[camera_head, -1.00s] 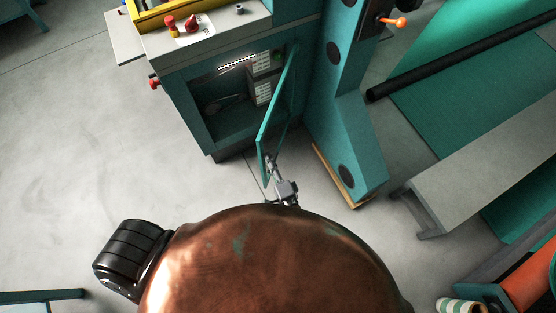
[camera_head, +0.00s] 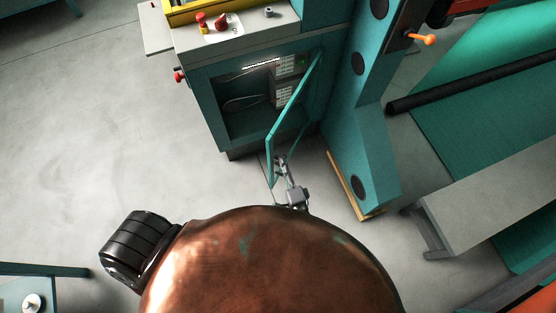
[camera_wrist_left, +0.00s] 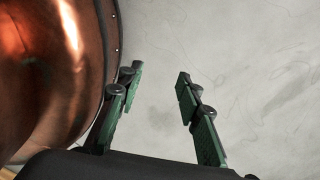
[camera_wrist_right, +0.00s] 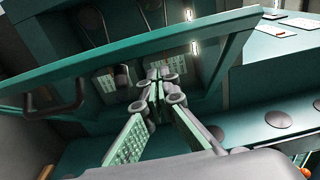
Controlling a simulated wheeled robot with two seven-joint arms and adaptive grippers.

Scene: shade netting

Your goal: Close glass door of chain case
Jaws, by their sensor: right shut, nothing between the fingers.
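The chain case (camera_head: 222,115) is a teal cabinet with an open front. Its glass door (camera_head: 291,105) has a teal frame, is hinged on the right side and stands open toward me. In the right wrist view the glass door (camera_wrist_right: 150,62) spans the picture, with a dark handle (camera_wrist_right: 52,98) at left. My right gripper (camera_head: 281,160) is shut and empty, its fingertips close to the door's lower free end; I cannot tell whether they touch. It also shows in the right wrist view (camera_wrist_right: 158,78), in front of the glass. My left gripper (camera_wrist_left: 158,78) is open and empty above the floor.
A control panel with a red knob (camera_head: 222,22) tops the case. A teal machine column (camera_head: 360,140) stands right of the door. A grey bench (camera_head: 490,190) lies farther right. The floor (camera_head: 100,130) at left is clear.

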